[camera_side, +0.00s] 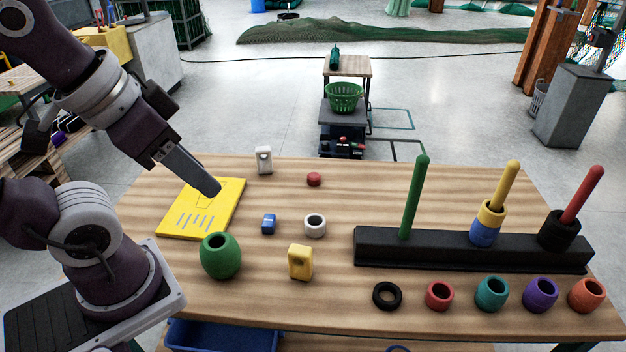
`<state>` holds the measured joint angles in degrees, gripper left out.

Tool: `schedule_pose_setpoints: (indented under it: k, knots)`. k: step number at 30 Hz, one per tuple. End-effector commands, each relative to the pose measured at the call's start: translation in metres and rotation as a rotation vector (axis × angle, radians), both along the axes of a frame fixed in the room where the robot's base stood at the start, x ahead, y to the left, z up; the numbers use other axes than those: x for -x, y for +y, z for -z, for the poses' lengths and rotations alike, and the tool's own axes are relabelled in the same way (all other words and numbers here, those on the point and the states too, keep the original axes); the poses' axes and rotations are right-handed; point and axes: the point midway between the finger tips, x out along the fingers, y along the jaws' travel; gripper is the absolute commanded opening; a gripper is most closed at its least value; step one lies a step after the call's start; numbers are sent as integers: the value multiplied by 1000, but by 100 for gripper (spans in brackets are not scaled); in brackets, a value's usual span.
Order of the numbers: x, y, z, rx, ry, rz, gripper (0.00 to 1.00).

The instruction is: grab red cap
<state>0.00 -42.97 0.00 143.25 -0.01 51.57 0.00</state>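The red cap (314,179) appears to be the small, low red round piece lying on the wooden table, toward the back and middle. My gripper (213,188) is above the yellow sheet, to the left of the red cap and apart from it. It points down and to the right. The fingers show as one grey shape from this side, so I cannot see whether there is a gap between them. Nothing is visible hanging from the tips.
A white block (264,160) stands behind and left of the cap. A white ring (315,225), blue block (268,224), yellow block (300,262) and green barrel (221,256) lie nearer. A black peg rack (470,250) stands right. The table around the cap is clear.

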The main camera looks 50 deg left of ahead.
Motion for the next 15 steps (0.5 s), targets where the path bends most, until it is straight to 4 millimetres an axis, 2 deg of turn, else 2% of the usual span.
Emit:
schedule_pose_setpoints:
  k: [1,4,13,15]
  knots:
    - [0,0,0,0,0,0,40]
    - [0,0,0,0,0,0,60]
    - [-2,1,0,-2,-1,-2,61]
    - [-18,7,-3,-18,-12,-19,61]
